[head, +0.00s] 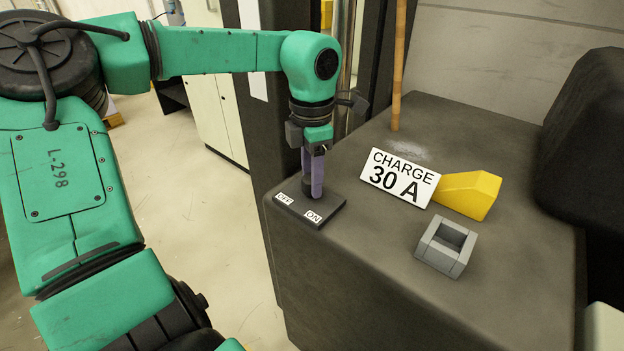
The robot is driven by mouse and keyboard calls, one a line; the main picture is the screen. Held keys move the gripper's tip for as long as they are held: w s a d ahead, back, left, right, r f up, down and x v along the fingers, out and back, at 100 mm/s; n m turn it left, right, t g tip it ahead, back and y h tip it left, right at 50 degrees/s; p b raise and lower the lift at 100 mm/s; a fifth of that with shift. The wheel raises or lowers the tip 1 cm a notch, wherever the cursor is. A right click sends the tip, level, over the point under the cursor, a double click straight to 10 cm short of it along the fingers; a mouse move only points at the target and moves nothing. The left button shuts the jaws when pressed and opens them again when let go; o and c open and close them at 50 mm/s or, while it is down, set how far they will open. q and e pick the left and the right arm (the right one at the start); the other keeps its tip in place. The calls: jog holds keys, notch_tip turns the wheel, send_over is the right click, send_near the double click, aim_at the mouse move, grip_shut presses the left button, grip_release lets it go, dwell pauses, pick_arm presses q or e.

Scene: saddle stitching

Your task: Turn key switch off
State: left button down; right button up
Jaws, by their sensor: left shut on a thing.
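The key switch (308,205) is a dark plate with white OFF and ON labels, at the near left corner of the dark machine top. The OFF label (284,198) is on the left and the ON label (313,215) on the right. My left gripper (313,180) points down onto the switch, its purple fingers shut on the key. The fingers hide the key, so I cannot tell which label it points to. My right gripper is not in view.
On the dark machine top (380,262) are a white CHARGE 30 A sign (399,177), a yellow block (467,193) and a grey square socket (446,246). A thin wooden rod (400,65) stands at the back. A dark bulky shape (590,150) is at the right.

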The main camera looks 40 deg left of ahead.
pick_arm(q)
jog(key=n+b, duration=0.1)
jog(key=n, duration=0.3)
jog(key=shift+w+r+n, duration=0.1)
jog(key=shift+n, duration=0.2)
jog(key=shift+n+b, duration=0.45)
jog(key=shift+n, duration=1.55)
jog(key=shift+r, duration=0.1)
jog(key=shift+c, duration=1.9)
grip_release()
notch_tip(320, 180, up, 14)
jog(key=p, duration=0.1)
jog(key=shift+r+p, duration=0.2)
jog(key=shift+p, duration=0.1)
